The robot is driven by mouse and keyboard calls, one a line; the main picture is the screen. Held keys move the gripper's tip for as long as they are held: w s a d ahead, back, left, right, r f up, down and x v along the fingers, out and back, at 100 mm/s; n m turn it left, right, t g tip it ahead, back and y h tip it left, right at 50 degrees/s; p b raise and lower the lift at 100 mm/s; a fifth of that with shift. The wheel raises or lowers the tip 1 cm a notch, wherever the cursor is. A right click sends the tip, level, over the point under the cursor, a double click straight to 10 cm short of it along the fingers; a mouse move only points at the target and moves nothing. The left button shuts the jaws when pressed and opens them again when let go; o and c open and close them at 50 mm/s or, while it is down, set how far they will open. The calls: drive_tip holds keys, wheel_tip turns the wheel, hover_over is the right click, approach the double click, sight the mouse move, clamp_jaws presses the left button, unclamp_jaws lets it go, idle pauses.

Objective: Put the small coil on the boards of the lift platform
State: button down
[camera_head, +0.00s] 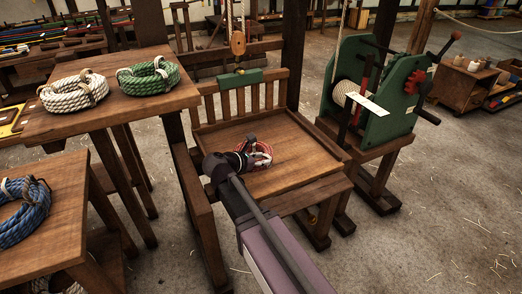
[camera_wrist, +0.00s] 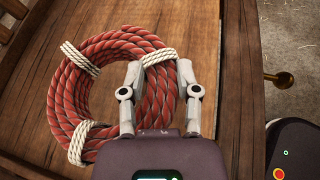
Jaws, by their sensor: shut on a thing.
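The small coil is a red rope ring with white bindings (camera_wrist: 75,95); it also shows in the head view (camera_head: 263,156). My gripper (camera_wrist: 160,72) is shut on one side of the ring, one finger inside it and one outside. It also shows in the head view (camera_head: 244,152), hiding part of the coil. The coil lies flat over the brown boards of the lift platform (camera_head: 213,137), well inside its edges. I cannot tell whether it touches the boards or hangs just above them. The platform has a slatted back rail.
A green rope coil (camera_head: 148,77) and a white one (camera_head: 75,92) lie on a table (camera_head: 125,108) to the left. A blue coil (camera_head: 22,212) lies on a lower table (camera_head: 62,205). A green winch (camera_head: 385,95) stands right of the platform. A pulley (camera_head: 238,43) hangs above its back.

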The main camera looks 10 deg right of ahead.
drive_tip(key=shift+d, duration=0.2)
idle(0.3)
drive_tip(key=w+d, duration=0.1)
drive_tip(key=w, duration=0.4)
drive_tip(key=w+d+f+b, duration=0.1)
drive_tip(key=w+d, duration=0.1)
drive_tip(key=w, duration=0.3)
drive_tip(key=w+d, duration=0.1)
drive_tip(key=w, duration=0.4)
drive_tip(key=shift+w+d+f, duration=0.15)
drive_tip(key=shift+w+f, duration=0.1)
drive_tip(key=shift+b, duration=0.35)
drive_tip(key=shift+f+b, duration=1.7)
drive_tip(key=shift+f, duration=0.05)
drive_tip(key=shift+f, duration=0.1)
drive_tip(key=shift+c, duration=1.6)
unclamp_jaws()
